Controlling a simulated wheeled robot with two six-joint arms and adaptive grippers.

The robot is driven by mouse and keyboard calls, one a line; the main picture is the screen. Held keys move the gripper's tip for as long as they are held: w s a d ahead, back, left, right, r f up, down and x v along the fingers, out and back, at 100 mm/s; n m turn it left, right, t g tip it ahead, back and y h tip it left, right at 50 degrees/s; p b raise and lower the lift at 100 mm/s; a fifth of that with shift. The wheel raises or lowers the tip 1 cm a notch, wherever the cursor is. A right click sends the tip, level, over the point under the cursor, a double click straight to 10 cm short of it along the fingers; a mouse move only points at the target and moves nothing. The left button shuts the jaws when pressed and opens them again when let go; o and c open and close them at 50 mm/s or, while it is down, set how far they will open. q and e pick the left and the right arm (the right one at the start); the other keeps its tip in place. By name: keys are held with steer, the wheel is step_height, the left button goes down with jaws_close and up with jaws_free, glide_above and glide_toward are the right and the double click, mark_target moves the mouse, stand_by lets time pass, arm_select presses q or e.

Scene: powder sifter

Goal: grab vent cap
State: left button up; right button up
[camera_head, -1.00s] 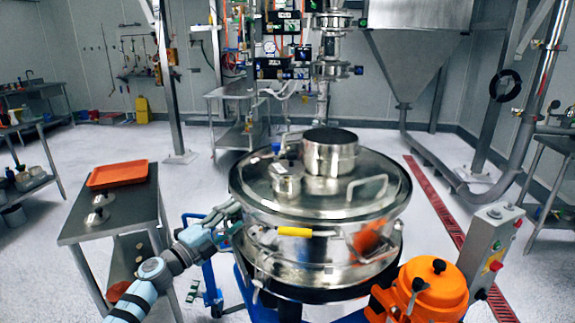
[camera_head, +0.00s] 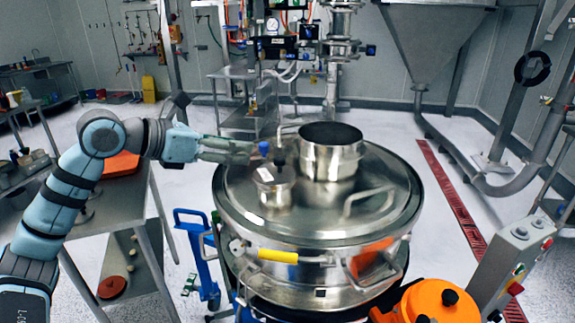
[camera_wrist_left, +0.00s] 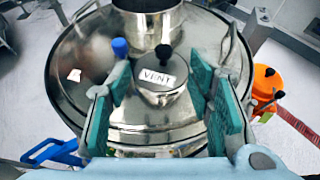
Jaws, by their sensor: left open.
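The vent cap (camera_head: 273,188) is a small round steel cap with a black knob, on the left part of the sifter's steel lid (camera_head: 330,215). In the left wrist view the vent cap (camera_wrist_left: 168,95) shows a white VENT label. My left gripper (camera_head: 250,152) comes in from the left, above the lid, with its fingertips near a blue knob and the cap's black knob. In the left wrist view my left gripper (camera_wrist_left: 160,72) is open, with one green finger on each side of the cap in the picture. Contact cannot be told. My right gripper is not in view.
A wide steel collar (camera_head: 330,160) rises behind the cap. A lid handle (camera_head: 368,200) stands to the right. The blue knob (camera_wrist_left: 120,47) is close to the left finger. An orange motor (camera_head: 430,302) and a control box (camera_head: 515,250) stand front right. A side table (camera_head: 115,205) is left.

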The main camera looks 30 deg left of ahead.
arm_select(q)
steer(key=p, duration=0.3)
glide_toward(279, 158)
steer(key=shift+w+d+r, duration=0.2)
steer(key=shift+w+d, duration=0.25)
steer(key=shift+w, duration=0.15)
steer(key=shift+w+d+r, duration=0.15)
steer(key=shift+w+d, duration=0.3)
steer(key=shift+w, duration=0.2)
steer(key=w+f, duration=0.1)
steer(key=w+d+f, duration=0.1)
steer(key=w+f, duration=0.1)
steer(key=w+d+f, duration=0.1)
steer(key=w, duration=0.1)
steer(key=shift+w+f, duration=0.15)
steer(key=shift+w, duration=0.1)
steer(key=shift+w+d+f, duration=0.1)
steer(key=shift+w+f, duration=0.1)
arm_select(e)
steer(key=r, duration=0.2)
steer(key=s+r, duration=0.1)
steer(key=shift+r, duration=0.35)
arm_select(q)
jaws_close()
